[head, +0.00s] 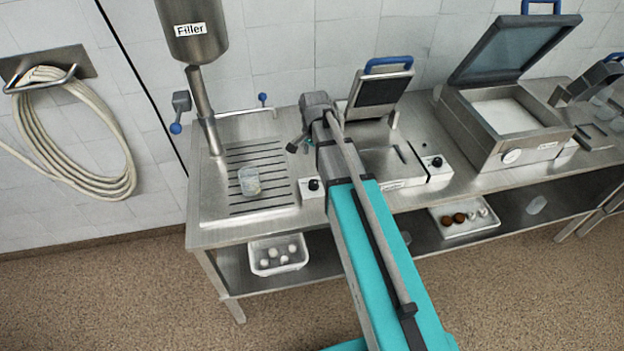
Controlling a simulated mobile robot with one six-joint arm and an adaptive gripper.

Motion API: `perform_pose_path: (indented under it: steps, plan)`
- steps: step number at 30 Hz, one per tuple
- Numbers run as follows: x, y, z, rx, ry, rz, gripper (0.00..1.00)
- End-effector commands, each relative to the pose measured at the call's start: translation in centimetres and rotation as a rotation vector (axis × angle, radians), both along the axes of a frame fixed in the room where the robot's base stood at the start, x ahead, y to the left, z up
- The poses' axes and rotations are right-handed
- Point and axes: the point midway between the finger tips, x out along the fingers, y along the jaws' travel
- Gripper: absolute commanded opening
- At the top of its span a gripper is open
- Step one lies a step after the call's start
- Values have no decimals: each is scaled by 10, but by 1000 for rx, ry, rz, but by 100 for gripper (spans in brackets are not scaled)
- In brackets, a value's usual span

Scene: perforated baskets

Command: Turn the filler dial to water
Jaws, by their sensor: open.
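The filler is a steel hopper (194,45) with a "Filler" label and a pipe running down at the left of the bench. A black dial (313,184) sits on a small pale control box (306,193) at the bench's front edge, right of the slotted drain. Its setting is too small to read. A clear cup (249,181) stands on the drain grate below the filler. My gripper (298,143) is open and empty, above and behind the dial, apart from it. My arm hides part of the bench to its right.
An open press with a blue handle (388,66) stands behind my arm. Another black knob (437,162) sits right of it. A larger open-lidded machine (500,125) stands further right. A blue-ended lever (176,128) is beside the filler pipe. Trays lie on the lower shelf.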

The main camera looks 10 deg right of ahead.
Motion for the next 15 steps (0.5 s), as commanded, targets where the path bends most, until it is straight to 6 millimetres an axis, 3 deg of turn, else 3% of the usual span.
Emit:
perform_pose_path:
  steps: [3,15]
  plan:
    - [8,0,3,0,0,-42,82]
    - [8,1,2,0,0,-50,82]
